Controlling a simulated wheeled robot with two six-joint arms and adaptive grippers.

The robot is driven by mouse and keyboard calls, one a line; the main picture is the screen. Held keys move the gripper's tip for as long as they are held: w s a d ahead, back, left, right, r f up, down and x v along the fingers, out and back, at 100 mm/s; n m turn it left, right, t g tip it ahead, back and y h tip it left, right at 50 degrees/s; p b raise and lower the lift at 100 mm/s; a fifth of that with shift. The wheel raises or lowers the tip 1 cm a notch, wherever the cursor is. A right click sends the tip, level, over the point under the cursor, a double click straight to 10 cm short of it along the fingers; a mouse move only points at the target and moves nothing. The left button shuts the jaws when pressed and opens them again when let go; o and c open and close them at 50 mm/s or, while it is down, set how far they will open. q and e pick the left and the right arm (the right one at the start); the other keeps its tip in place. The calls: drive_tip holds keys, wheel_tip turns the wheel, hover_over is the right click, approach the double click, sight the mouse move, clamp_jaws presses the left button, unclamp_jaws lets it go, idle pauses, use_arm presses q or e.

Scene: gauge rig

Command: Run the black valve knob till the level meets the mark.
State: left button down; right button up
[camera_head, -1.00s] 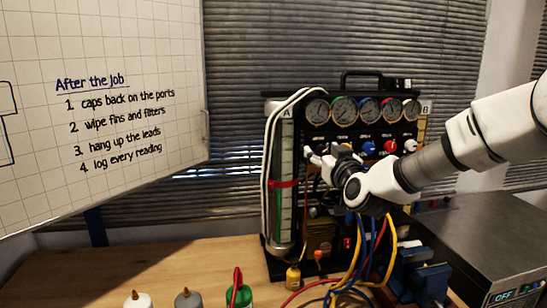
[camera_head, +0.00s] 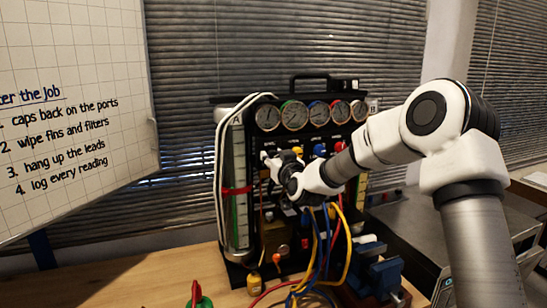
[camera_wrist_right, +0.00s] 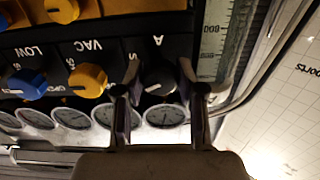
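The black valve knob (camera_wrist_right: 160,77) shows upside down in the right wrist view, under the letter A on the dark panel. My right gripper (camera_wrist_right: 163,92) has its fingers apart, one on each side of the knob, with a small gap seeming to show on both sides. In the head view the right gripper (camera_head: 268,160) is at the panel's left part and hides the knob. The sight tube (camera_head: 239,160) stands left of it, with a red band (camera_head: 236,190) around it. I cannot make out the liquid level. My left gripper is not in view.
A yellow knob (camera_wrist_right: 88,79) and a blue knob (camera_wrist_right: 27,84) sit close beside the black one. Several gauges (camera_head: 294,115) line the panel top. Coloured hoses (camera_head: 325,245) hang below. A metal-topped unit (camera_head: 400,225) stands right. The left bench (camera_head: 130,275) is mostly clear.

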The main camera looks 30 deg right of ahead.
clamp_jaws()
drive_tip(key=m+b, duration=0.3)
drive_tip(key=b, duration=0.1)
drive_tip(key=shift+f+m, duration=0.35)
drive_tip(key=shift+m, duration=0.05)
drive_tip(key=shift+r+m+b, duration=0.3)
drive_tip(key=shift+m+b, duration=0.35)
drive_tip(key=shift+m, duration=0.15)
drive_tip(key=shift+r, duration=0.1)
drive_tip(key=o, duration=0.8)
unclamp_jaws()
drive_tip(key=shift+c, duration=0.2)
